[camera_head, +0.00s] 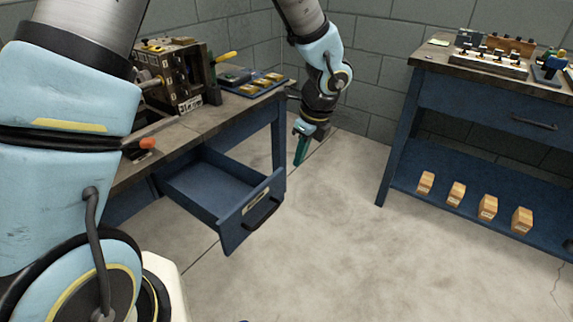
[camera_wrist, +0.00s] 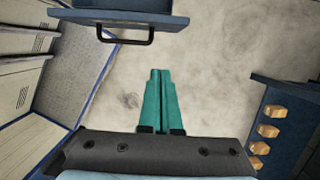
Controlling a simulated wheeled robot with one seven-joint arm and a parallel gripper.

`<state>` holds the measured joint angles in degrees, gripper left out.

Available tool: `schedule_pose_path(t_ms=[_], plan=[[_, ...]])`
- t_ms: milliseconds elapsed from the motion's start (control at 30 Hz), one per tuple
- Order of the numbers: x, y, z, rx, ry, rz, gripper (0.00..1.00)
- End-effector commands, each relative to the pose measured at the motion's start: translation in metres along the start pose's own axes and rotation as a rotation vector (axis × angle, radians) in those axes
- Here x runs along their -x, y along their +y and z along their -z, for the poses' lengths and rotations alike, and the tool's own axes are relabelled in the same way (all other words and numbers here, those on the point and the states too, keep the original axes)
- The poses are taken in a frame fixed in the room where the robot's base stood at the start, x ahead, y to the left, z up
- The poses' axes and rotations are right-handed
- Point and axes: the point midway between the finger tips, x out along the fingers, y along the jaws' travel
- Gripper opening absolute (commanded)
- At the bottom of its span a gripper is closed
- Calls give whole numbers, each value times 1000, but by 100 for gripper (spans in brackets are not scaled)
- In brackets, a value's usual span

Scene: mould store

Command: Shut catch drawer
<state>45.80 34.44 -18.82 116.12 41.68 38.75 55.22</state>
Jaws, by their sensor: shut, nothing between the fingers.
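The catch drawer (camera_head: 206,187) is a blue drawer pulled well out of the left workbench, with a label and a dark bar handle (camera_head: 262,213) on its front. Its inside looks empty. In the wrist view the drawer front (camera_wrist: 120,17) is at the top, with its handle (camera_wrist: 126,38) facing my gripper. My gripper (camera_head: 301,150) hangs to the right of and beyond the drawer, near the bench's right end, apart from the drawer. Its green fingers (camera_wrist: 158,95) are shut together with nothing between them, over bare floor.
The left workbench (camera_head: 200,122) carries a metal mould fixture (camera_head: 176,77) and a tray (camera_head: 252,83) of yellow parts. A second blue bench (camera_head: 470,105) stands right, with several wooden blocks (camera_head: 456,194) on its lower shelf. The floor (camera_head: 340,230) between is clear.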

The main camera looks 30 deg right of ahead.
Motion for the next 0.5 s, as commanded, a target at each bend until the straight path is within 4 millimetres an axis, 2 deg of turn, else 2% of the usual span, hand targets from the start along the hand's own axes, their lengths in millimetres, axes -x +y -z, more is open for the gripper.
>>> schedule_pose_path(t_ms=[400,467,500], plan=[[-83,2,-1,5,0,-5,0],[-93,2,-1,6,1,-5,0],[-90,1,-12,11,0,-2,0]])
